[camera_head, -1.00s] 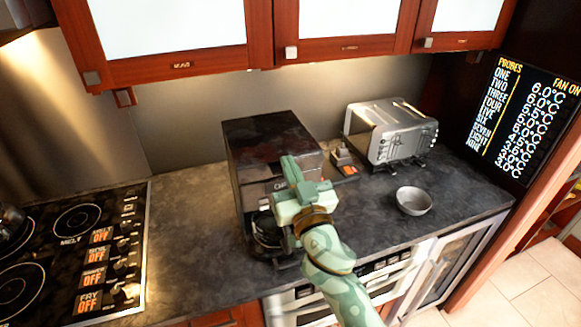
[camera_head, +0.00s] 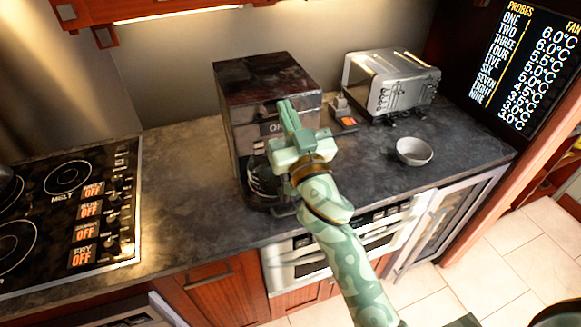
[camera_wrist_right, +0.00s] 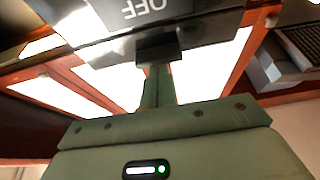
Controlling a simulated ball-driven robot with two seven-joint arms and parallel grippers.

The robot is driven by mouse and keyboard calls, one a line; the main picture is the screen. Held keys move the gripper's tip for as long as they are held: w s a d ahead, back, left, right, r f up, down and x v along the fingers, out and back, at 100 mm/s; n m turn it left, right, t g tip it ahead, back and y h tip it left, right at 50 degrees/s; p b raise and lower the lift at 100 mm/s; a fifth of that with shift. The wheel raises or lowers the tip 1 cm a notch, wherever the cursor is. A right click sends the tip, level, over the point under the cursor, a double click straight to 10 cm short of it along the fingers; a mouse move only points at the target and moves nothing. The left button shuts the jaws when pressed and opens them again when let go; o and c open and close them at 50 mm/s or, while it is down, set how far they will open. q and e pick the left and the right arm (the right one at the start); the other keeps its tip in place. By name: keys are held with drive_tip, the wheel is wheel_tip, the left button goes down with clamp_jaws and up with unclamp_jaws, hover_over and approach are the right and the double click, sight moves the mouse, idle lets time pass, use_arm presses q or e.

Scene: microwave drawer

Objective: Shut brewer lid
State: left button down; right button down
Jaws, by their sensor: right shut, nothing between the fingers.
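The brewer is a dark box-shaped machine on the counter, with a glass pot (camera_head: 262,182) low in its front. Its lid (camera_head: 262,78) is the flat, glossy dark top; it looks level, with no gap visible. My right gripper (camera_head: 288,108) is shut and empty, just in front of the brewer's upper front, partly hiding its OFF panel. In the right wrist view the shut fingertips (camera_wrist_right: 157,47) are close below the OFF panel (camera_wrist_right: 148,8); I cannot tell if they touch. My left gripper is not in view.
A silver toaster (camera_head: 390,84) stands at the back right of the brewer, with a grey bowl (camera_head: 413,151) in front. A cooktop (camera_head: 65,215) is at the left. The counter (camera_head: 185,160) between cooktop and brewer is clear. Wall cabinets hang above.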

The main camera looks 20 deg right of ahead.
drive_tip(key=shift+f, duration=0.65)
wheel_tip(320, 180, up, 6)
drive_tip(key=g+p, duration=0.1)
drive_tip(key=p, duration=0.6)
drive_tip(key=b+v, duration=0.3)
drive_tip(key=v, duration=0.6)
wheel_tip(320, 180, down, 40)
drive_tip(key=s+a+n+g+y+b, duration=0.1)
drive_tip(key=s+a+n+g+b, duration=0.1)
drive_tip(key=g, duration=0.7)
drive_tip(key=shift+s+a+n+b, duration=0.2)
drive_tip(key=shift+s+n+b, duration=0.2)
drive_tip(key=shift+n+b, duration=0.7)
drive_tip(key=shift+f+m, duration=0.15)
drive_tip(key=shift+m, duration=0.15)
